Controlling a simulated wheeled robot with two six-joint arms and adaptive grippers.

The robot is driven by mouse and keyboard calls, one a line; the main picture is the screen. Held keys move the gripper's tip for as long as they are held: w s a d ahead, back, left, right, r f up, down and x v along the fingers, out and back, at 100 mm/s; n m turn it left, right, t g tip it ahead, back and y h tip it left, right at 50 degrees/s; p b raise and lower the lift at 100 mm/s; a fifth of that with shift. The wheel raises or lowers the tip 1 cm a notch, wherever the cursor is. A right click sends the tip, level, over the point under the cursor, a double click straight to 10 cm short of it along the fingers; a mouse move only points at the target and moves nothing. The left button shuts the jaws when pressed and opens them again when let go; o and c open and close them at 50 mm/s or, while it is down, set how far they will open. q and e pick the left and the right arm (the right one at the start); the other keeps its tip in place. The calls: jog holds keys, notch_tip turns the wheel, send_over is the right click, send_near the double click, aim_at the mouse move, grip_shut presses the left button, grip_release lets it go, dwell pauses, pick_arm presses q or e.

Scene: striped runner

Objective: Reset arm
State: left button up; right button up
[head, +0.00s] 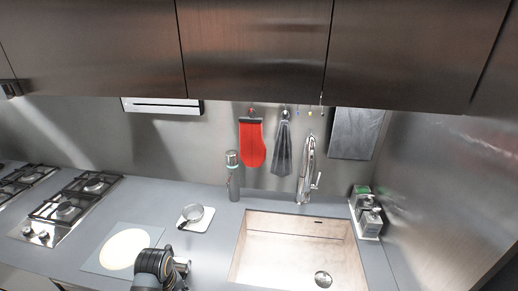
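Part of one of my arms (154,268), dark grey with a lighter metal piece at its right side, shows at the bottom edge, left of the middle. My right arm and gripper are not in view.
A sink (300,245) with a tall faucet (307,170) lies right of my arm. A small pan (191,214) on a white square, a grey bottle (233,178), a gas hob (66,207) and soap dispensers (370,220) stand on the counter. Cabinets (255,45) hang above.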

pick_arm(q)
jog(key=s+r+m+t, duration=0.2)
jog(key=s+r+m, duration=0.1)
jog(key=s+m, duration=0.75)
jog(key=s+a+f+b, duration=0.15)
jog(key=f+b, duration=0.25)
jog(key=f, duration=1.3)
jog(key=s+a+f+b, duration=0.1)
jog(key=s+f+b, duration=0.15)
jog(key=f, duration=1.35)
jog(key=s+f+g+b, duration=0.1)
jog(key=s+f+b, duration=0.2)
jog(key=s+f, duration=0.6)
jog(key=s+f+n+g+b, duration=0.1)
jog(key=s+f+b, duration=0.2)
jog(key=s+f, duration=0.6)
notch_tip(320, 180, down, 5)
jog(key=shift+a+r+b, duration=0.1)
jog(key=shift+a+b, duration=0.2)
jog(key=shift+a, duration=0.1)
pick_arm(e)
notch_tip(320, 180, down, 13)
jog(key=s, duration=0.1)
jog(key=shift+s+d+f, duration=0.15)
jog(key=shift+s+d, duration=0.25)
pick_arm(q)
jog(key=shift+s, duration=0.15)
